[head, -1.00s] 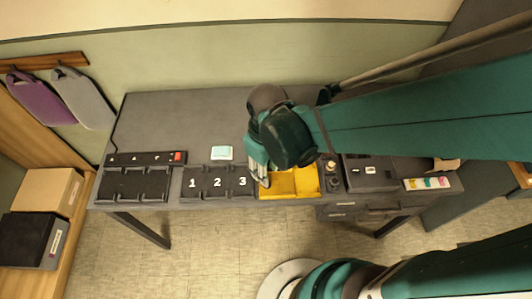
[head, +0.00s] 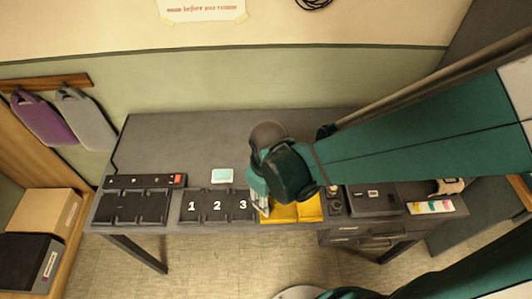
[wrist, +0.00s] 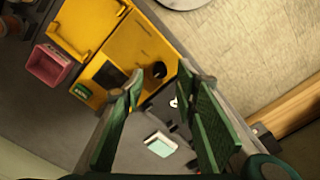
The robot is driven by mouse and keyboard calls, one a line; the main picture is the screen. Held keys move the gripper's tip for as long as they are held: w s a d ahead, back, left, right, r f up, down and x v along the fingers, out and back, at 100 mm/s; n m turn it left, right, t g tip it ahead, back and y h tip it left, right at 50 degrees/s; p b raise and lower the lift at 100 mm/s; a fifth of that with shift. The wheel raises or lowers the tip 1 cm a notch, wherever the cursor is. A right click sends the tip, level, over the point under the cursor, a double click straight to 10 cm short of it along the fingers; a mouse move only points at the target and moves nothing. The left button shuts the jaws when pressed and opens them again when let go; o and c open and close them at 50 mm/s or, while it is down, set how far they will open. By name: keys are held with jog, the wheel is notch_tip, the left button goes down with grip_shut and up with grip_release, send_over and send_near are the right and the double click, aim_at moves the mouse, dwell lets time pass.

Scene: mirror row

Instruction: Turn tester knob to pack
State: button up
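A yellow unit (head: 308,209) sits at the desk's front edge, right of the numbered tray. In the wrist view its near section (wrist: 139,47) carries a dark square patch and a round dark part (wrist: 158,71) that looks like a knob. Any pointer or mode lettering on it is too small to read. My gripper (head: 262,208) is over the left end of the yellow unit. In the wrist view my gripper (wrist: 160,85) has its green fingers apart with nothing between them. The round part lies just beyond the fingertips; contact cannot be told.
A tray numbered 1, 2, 3 (head: 217,206) and a pale teal card (head: 222,176) lie to the left. A black box (head: 372,199) stands to the right. A pink container (wrist: 50,65) shows beside the yellow unit. The desk's back left is clear.

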jog(key=shift+f+b, duration=0.45)
jog(key=shift+f, duration=1.35)
jog(key=shift+c, duration=0.6)
jog(key=c, duration=0.8)
